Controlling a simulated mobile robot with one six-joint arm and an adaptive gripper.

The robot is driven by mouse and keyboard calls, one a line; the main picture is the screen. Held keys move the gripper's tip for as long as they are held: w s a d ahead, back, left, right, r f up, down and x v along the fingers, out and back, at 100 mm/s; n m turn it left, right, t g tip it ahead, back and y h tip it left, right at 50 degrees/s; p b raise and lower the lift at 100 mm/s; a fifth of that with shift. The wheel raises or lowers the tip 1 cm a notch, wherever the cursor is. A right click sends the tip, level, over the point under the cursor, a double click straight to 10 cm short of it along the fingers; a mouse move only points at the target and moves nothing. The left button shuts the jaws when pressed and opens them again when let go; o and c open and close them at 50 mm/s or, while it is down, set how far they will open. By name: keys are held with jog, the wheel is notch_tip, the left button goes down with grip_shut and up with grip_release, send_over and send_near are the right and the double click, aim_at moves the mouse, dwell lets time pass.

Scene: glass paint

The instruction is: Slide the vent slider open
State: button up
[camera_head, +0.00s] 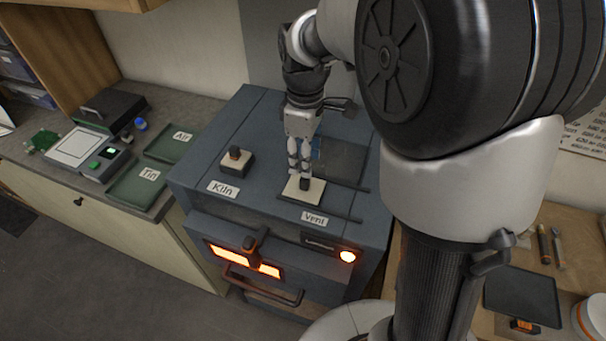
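The vent slider (290,190) is a pale square plate with a small dark knob (305,184), on top of the blue-grey kiln (218,150) behind the "Vent" label (314,218). It sits at the front left end of a dark track between two dark rails. A darker flat panel (343,160) lies behind it, to the right. My gripper (301,174) points down right over the plate, with its pale fingers close together by the knob. I cannot tell whether they touch or grip it.
The kiln's front has a handle (262,288) and glowing orange slots. Green "Air" (166,148) and "Tin" (132,191) trays lie on the left counter. My arm hides much of the right side.

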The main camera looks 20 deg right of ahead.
aim_at(305, 179)
notch_tip(305, 179, down, 8)
jog(key=shift+b, duration=0.3)
jog(key=shift+c, duration=0.2)
grip_shut()
dwell(0.6)
